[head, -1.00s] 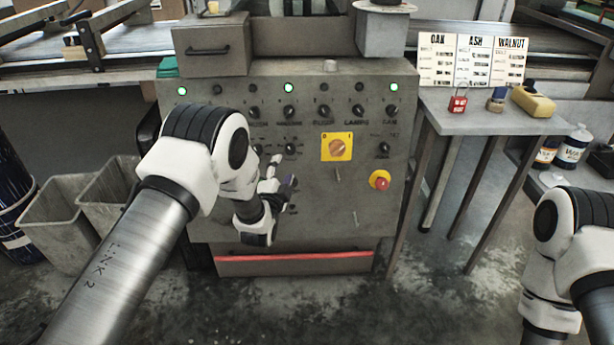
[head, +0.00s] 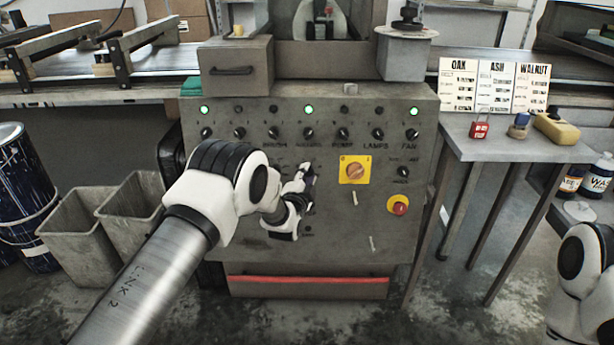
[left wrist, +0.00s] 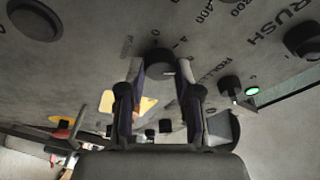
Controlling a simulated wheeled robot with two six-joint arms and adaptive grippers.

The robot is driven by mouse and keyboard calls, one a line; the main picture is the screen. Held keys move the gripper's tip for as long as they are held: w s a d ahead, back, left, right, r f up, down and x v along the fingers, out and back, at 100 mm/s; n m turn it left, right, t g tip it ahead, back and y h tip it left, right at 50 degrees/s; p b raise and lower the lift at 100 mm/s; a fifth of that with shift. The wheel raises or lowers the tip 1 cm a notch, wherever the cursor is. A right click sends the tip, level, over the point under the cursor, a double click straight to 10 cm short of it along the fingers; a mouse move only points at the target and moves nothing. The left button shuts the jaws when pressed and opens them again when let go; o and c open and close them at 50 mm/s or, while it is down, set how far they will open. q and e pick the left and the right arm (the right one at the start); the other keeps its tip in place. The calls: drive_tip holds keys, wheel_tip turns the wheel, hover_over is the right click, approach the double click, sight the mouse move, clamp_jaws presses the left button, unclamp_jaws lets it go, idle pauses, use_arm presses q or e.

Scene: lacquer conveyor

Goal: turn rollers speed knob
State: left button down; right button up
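The grey control panel (head: 340,235) stands in front of me. My left gripper (head: 306,168) is up against its middle and hides the small knob there in the head view. In the left wrist view my left gripper (left wrist: 160,75) is open, with one finger on each side of a dark round knob (left wrist: 160,61). A narrow gap seems to show on both sides, but contact is hard to tell.
A yellow plate with an orange rotary switch (head: 355,170) and a red emergency button (head: 399,206) sit right of the gripper. Switches and green lamps line the panel top. A side table (head: 500,150) stands right; grey bins (head: 80,240) stand left.

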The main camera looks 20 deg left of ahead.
use_arm(q)
drive_tip(key=shift+n, duration=0.5)
drive_tip(key=n+y+b, duration=0.1)
drive_tip(key=n, duration=0.3)
drive_tip(key=shift+d+f+t+b, duration=0.1)
drive_tip(key=shift+f+t+b, duration=0.05)
drive_tip(key=shift+t+b, duration=0.2)
drive_tip(key=n+y, duration=0.1)
drive_tip(key=n, duration=0.2)
drive_tip(key=n+y+b, duration=0.1)
drive_tip(key=n+y, duration=0.1)
drive_tip(key=n, duration=0.2)
drive_tip(key=shift+d, duration=0.1)
drive_tip(key=n+y, duration=0.1)
drive_tip(key=n, duration=0.2)
drive_tip(key=n+g+y, duration=0.1)
drive_tip(key=n, duration=0.2)
drive_tip(key=shift+d, duration=0.1)
drive_tip(key=n+g, duration=0.1)
drive_tip(key=n, duration=0.2)
drive_tip(key=n+y, duration=0.1)
drive_tip(key=n, duration=0.2)
drive_tip(key=shift+w+n+g+y, duration=0.1)
drive_tip(key=shift+n+g+y, duration=0.2)
drive_tip(key=shift+n+g, duration=0.1)
drive_tip(key=c, duration=0.8)
unclamp_jaws()
